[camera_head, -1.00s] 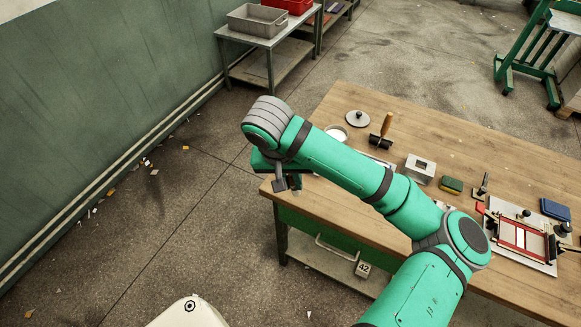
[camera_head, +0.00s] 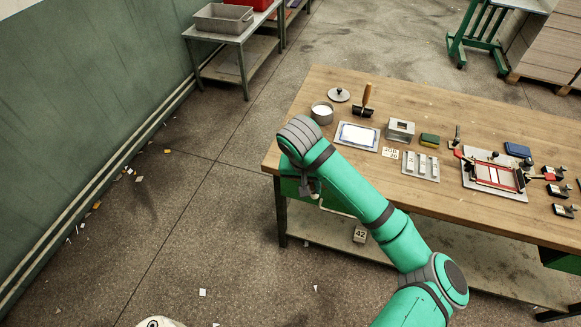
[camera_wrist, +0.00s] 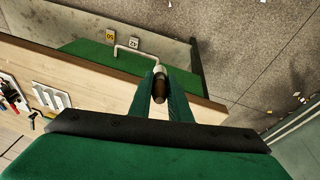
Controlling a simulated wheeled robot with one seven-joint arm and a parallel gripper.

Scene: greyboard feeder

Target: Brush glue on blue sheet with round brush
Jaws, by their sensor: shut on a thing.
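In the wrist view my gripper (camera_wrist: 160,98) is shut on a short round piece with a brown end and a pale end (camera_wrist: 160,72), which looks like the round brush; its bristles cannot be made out. In the head view my gripper (camera_head: 309,190) hangs by the table's front left edge, low and off the tabletop. The pale blue-edged sheet (camera_head: 358,135) lies flat on a light plate on the table, behind and right of my gripper. An open pot (camera_head: 322,115) with white contents stands left of it.
A lid (camera_head: 339,95), a wooden-handled roller (camera_head: 367,97), a metal box (camera_head: 400,129) and a sponge (camera_head: 429,140) stand on the wooden table (camera_head: 455,115). A slotted plate (camera_head: 421,167) and a red-framed fixture (camera_head: 495,178) lie further right.

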